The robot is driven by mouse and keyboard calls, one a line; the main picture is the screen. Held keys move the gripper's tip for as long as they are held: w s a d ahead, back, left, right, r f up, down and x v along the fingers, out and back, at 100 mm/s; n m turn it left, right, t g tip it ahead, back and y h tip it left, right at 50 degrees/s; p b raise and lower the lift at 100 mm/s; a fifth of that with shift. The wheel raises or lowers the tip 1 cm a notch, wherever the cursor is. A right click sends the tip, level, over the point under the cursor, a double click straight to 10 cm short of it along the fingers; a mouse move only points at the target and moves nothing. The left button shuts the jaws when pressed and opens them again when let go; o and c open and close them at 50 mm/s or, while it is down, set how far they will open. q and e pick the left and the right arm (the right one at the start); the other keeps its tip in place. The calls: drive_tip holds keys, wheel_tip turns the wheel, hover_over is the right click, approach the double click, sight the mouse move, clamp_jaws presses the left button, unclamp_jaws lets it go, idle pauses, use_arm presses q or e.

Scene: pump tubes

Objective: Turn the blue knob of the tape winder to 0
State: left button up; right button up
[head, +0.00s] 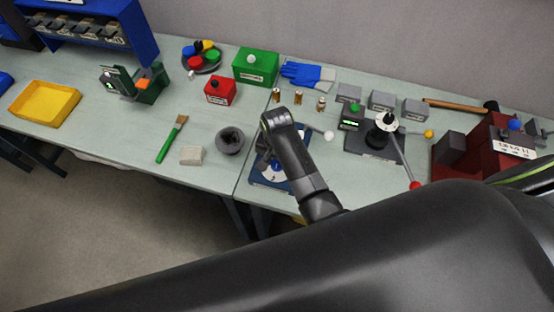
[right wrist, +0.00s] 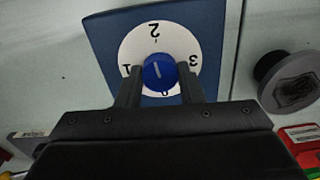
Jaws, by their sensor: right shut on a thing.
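The blue knob (right wrist: 161,72) sits in the middle of a white dial (right wrist: 152,32) marked 0, 1, 2 and 3, on a blue base (right wrist: 100,38). The short white line on the knob points roughly up the picture, toward the 2; the 0 is at the bottom, partly hidden by the knob and gripper. My right gripper (right wrist: 160,82) is shut on the knob, one finger on each side. In the head view the blue base (head: 262,181) is partly covered by my right gripper (head: 275,170) and wrist. My left gripper is not in view.
A dark grey round holder (head: 230,141), a pale block (head: 191,155) and a green brush (head: 170,140) lie left of the base. A dark machine with a red-ended lever (head: 415,185) stands to the right. Small brass cylinders (head: 298,97) stand behind.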

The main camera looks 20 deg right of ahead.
drive_tip(key=shift+n, duration=0.5)
drive_tip(key=n, duration=0.2)
drive_tip(key=shift+n, duration=0.7)
drive_tip(key=n, duration=0.3)
drive_tip(key=shift+n, duration=0.3)
